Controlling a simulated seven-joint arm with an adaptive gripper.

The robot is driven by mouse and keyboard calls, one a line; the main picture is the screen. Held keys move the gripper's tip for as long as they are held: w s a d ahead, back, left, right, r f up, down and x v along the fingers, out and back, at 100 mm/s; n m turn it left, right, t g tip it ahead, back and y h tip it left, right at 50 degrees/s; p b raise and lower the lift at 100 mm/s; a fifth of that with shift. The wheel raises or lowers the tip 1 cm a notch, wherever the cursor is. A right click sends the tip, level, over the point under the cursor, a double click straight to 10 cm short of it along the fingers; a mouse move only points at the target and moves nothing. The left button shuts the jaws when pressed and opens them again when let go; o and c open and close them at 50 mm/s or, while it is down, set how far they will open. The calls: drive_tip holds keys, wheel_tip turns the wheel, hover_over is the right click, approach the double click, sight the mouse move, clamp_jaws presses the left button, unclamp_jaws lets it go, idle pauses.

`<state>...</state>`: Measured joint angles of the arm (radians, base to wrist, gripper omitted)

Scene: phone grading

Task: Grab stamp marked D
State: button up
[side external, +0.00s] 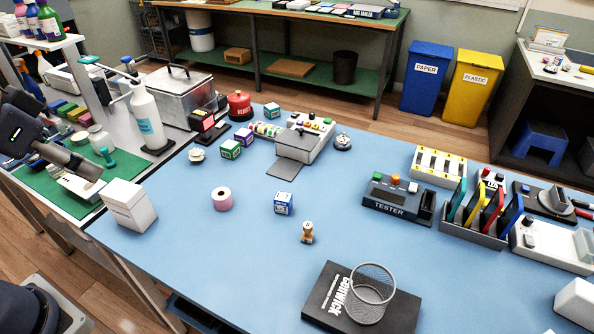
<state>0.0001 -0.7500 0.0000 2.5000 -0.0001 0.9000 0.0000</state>
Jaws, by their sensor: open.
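A small stamp-like piece (307,232) with a light wooden body stands upright on the blue table (250,265), near the middle of the side external view. Any letter on it is too small to read, so I cannot tell whether it is marked D. A small blue and white box (284,203) stands just behind it to the left, apart from it. No fingertips of my gripper can be made out in this view.
A black book (325,299) bearing a wire-mesh cup (371,295) lies in front. A pink-white roll (222,198) and white box (129,204) stand left. A tester (397,200) and rack (472,234) stand right. Table around the stamp-like piece is mostly clear.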

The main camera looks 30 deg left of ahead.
drive_tip(key=c, duration=0.3)
drive_tip(key=w+r+m+t, duration=0.1)
drive_tip(key=w+r+t, duration=0.1)
drive_tip(key=w+r, duration=0.3)
drive_tip(key=m+g+h, duration=0.3)
drive_tip(key=m+g, duration=0.1)
drive_tip(key=m, duration=0.2)
hover_over(307, 225)
drive_tip(key=s+a, duration=0.1)
drive_tip(key=s, duration=0.1)
wheel_tip(307, 225, down, 31)
drive_tip(key=shift+r, duration=0.2)
drive_tip(key=shift+a+x, duration=0.1)
drive_tip(key=shift+x, duration=1.45)
drive_tip(key=shift+a+x, duration=0.15)
drive_tip(key=shift+x, duration=1.45)
